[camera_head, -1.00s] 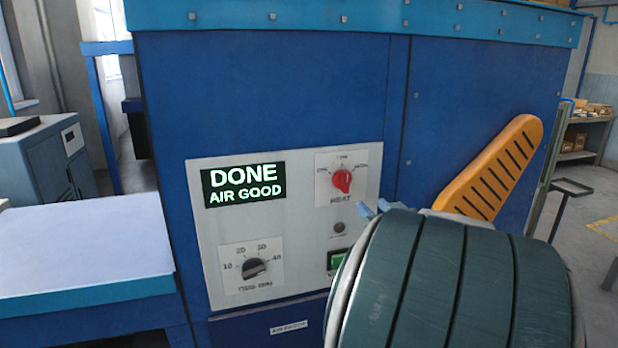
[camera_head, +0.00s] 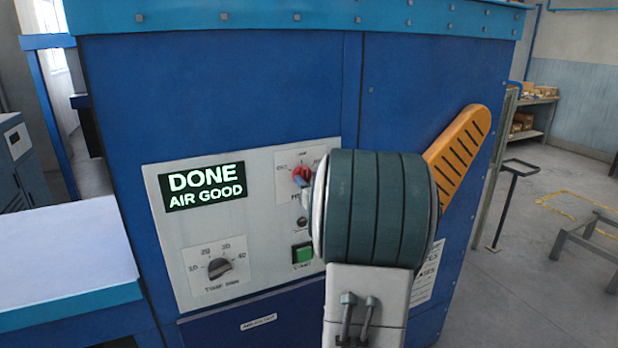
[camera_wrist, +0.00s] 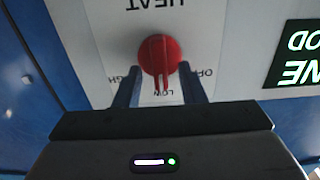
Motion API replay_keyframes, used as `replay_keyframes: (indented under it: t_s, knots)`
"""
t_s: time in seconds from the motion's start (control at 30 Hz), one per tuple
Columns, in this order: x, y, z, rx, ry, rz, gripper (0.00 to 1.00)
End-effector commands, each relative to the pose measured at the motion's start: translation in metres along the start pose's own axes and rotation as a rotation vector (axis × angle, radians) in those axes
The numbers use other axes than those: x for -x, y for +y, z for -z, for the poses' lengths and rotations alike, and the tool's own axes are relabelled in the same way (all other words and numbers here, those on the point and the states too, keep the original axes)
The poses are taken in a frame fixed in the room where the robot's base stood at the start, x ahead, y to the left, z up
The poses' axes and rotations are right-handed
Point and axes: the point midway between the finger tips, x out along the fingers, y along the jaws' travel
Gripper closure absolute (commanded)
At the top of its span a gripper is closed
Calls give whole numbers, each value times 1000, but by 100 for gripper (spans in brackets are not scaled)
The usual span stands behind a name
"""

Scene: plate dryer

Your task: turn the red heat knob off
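The red heat knob (camera_wrist: 160,55) sits on a white plate marked OFF, LOW and HIGH. In the wrist view, which shows the panel upside down, its pointer aims at LOW. In the head view the knob (camera_head: 299,173) is partly covered by my blue fingertips, and the plate's right side is hidden by my arm. My gripper (camera_wrist: 160,86) is open, with one blue finger on each side of the knob's pointer. A gap shows between pointer and fingers; contact with the knob cannot be made out.
The panel display (camera_head: 205,187) reads DONE AIR GOOD. A black timer knob (camera_head: 220,268) is at lower left, and a green start button (camera_head: 302,254) is below the heat knob. An orange slotted lever or guard (camera_head: 458,150) stands to the right, behind my arm.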

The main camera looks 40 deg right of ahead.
Motion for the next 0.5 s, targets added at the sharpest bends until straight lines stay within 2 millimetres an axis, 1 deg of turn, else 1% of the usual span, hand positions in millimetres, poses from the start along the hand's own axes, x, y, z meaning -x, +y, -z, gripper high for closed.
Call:
replay_keyframes:
  t_s: [0.1,0.3,0.33,0.43,0.47,0.5]
  knots:
    - [-4,0,0,-1,0,0,64]
    - [-4,0,0,0,0,0,64]
    - [-4,0,0,0,0,0,66]
    - [-3,0,0,0,0,0,94]
    - [-3,0,0,0,0,0,100]
    - [-3,0,0,0,0,0,100]
